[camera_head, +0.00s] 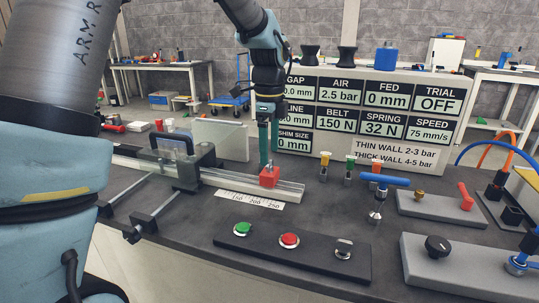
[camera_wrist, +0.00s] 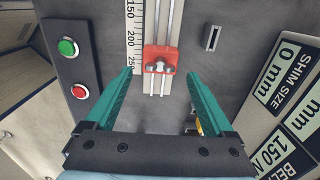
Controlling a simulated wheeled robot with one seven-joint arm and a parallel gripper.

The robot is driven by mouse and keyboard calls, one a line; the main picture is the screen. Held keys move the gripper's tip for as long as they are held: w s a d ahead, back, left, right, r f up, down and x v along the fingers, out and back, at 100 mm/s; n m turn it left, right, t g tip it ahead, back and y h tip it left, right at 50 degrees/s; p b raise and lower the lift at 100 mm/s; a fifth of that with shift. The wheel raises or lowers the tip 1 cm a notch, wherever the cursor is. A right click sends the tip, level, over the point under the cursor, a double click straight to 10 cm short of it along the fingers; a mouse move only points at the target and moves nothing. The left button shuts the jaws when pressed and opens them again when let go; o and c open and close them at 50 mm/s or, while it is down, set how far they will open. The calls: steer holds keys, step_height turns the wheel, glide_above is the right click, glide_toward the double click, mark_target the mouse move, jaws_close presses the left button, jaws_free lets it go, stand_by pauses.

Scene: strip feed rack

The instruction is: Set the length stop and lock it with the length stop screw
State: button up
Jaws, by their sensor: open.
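The length stop, a red block (camera_head: 269,178), sits on the pale rail (camera_head: 290,190) next to the white scale (camera_head: 250,200) marked 150, 200 and 250. In the wrist view the red block (camera_wrist: 160,54) is beside the 250 end of the scale (camera_wrist: 134,40). A silver wing-shaped screw (camera_wrist: 160,68) shows on the block's near side. My gripper (camera_head: 268,158) points down over the block.
A button panel with a green button (camera_head: 242,229) and a red button (camera_head: 289,240) lies in front. A black-and-steel clamp (camera_head: 183,165) stands left on the rail. A blue-handled tool (camera_head: 380,182) is at right. The display board (camera_head: 365,115) stands behind.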

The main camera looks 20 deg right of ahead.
mark_target(270, 166)
steer(key=shift+f, duration=1.25)
steer(key=shift+c, duration=0.4)
steer(key=c, duration=1.3)
